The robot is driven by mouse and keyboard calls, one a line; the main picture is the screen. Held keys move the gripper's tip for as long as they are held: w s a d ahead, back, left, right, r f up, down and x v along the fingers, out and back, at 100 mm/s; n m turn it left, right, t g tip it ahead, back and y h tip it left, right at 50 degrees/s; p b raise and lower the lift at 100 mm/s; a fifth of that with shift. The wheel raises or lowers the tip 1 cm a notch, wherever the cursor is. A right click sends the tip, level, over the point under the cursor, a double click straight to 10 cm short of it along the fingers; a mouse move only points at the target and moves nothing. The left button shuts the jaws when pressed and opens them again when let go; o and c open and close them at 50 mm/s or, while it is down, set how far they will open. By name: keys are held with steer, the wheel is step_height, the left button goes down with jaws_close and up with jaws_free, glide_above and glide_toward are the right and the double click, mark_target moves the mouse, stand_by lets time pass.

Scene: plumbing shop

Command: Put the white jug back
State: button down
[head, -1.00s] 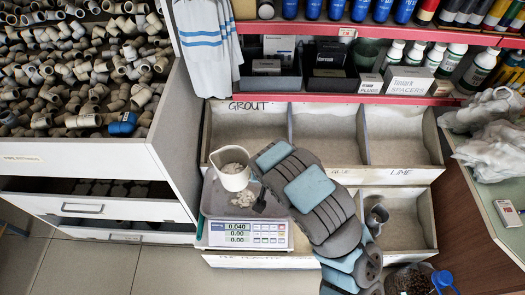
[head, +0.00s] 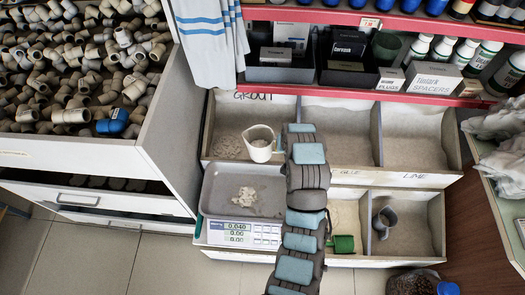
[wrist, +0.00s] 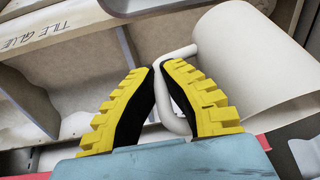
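The white jug (head: 260,148) is at the front of the bin marked GROUT (head: 225,118) in the head view. Its mouth faces up with some pale material inside. I cannot tell whether its base touches the bin. My gripper (head: 284,143) comes from the right and is shut on the jug's handle. In the wrist view the yellow-padded fingers (wrist: 166,85) have the white handle (wrist: 177,108) between them, and the jug's smooth wall (wrist: 245,65) fills the upper right.
The scale (head: 218,200) with a powder heap (head: 246,200) stands in front of the GROUT bin, its display reading 0.040. A green scoop (head: 343,243) and a grey jug (head: 386,219) are in the lower bins. A red shelf edge (head: 310,87) runs above.

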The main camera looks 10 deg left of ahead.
step_height(320, 180, down, 6)
steer(key=a, duration=0.1)
steer(key=shift+n, duration=0.4)
steer(key=shift+w+d+f+b, duration=0.1)
steer(key=shift+w+f+b, duration=1.35)
steer(key=shift+w, duration=0.7)
steer(key=shift+w+a+f+b, duration=0.1)
steer(key=shift+w+f+b, duration=0.95)
steer(key=shift+w+f, duration=0.9)
steer(key=shift+w+d+f+b, duration=0.1)
steer(key=shift+w+f+b, duration=1.2)
steer(key=shift+w, duration=1.1)
steer(key=shift+w+f, duration=0.1)
steer(key=shift+f, duration=0.05)
steer(key=shift+f+b, duration=0.15)
steer(key=shift+b, duration=0.15)
step_height(320, 180, down, 3)
steer(key=shift+f+b, duration=0.15)
steer(key=shift+b, duration=1)
steer(key=shift+w, duration=0.1)
